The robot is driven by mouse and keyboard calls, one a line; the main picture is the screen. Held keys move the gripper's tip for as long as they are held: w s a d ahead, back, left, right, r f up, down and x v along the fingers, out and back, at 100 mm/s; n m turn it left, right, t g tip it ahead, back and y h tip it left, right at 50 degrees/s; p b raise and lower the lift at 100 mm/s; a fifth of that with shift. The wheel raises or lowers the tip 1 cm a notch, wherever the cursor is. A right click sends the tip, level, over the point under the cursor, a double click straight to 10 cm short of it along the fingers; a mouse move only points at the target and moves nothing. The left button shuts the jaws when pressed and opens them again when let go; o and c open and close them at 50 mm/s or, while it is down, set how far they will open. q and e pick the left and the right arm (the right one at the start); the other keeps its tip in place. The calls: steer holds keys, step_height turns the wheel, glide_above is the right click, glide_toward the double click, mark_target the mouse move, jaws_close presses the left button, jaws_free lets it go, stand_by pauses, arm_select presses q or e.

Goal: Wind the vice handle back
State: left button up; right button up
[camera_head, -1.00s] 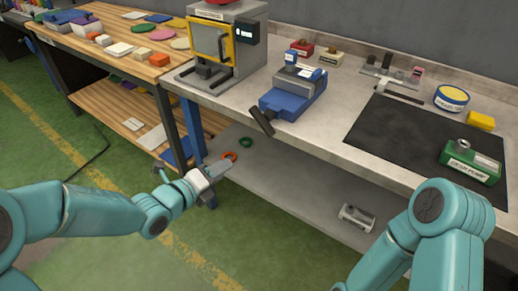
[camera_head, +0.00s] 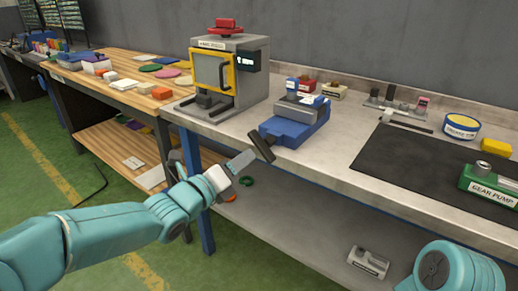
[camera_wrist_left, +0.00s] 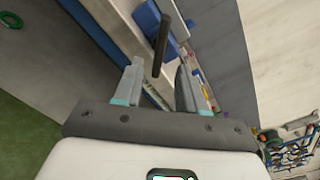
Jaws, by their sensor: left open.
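The blue vice (camera_head: 295,125) with a grey top stands at the front edge of the grey workbench. Its dark handle (camera_head: 262,146) hangs at its front left, tilted, out past the bench edge. My left gripper (camera_head: 246,158) is just left of the handle in the head view. In the left wrist view the handle (camera_wrist_left: 161,46) shows as a dark bar ahead of and between the two open fingers (camera_wrist_left: 158,85); I cannot tell whether it touches them. The blue vice body shows behind it (camera_wrist_left: 150,22). My right gripper is out of view.
A press with a yellow frame (camera_head: 194,75) stands left of the vice. A black mat (camera_head: 410,160) and a green gear pump (camera_head: 490,180) lie to the right. A lower shelf (camera_head: 290,215) runs under the bench, with a green ring (camera_head: 246,181) on it.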

mark_target(259, 149)
arm_select(q)
steer(key=x, duration=0.7)
steer(key=shift+w+d+p, duration=0.15)
steer(key=shift+w+p, duration=0.05)
steer(key=shift+p, duration=0.15)
jaws_close()
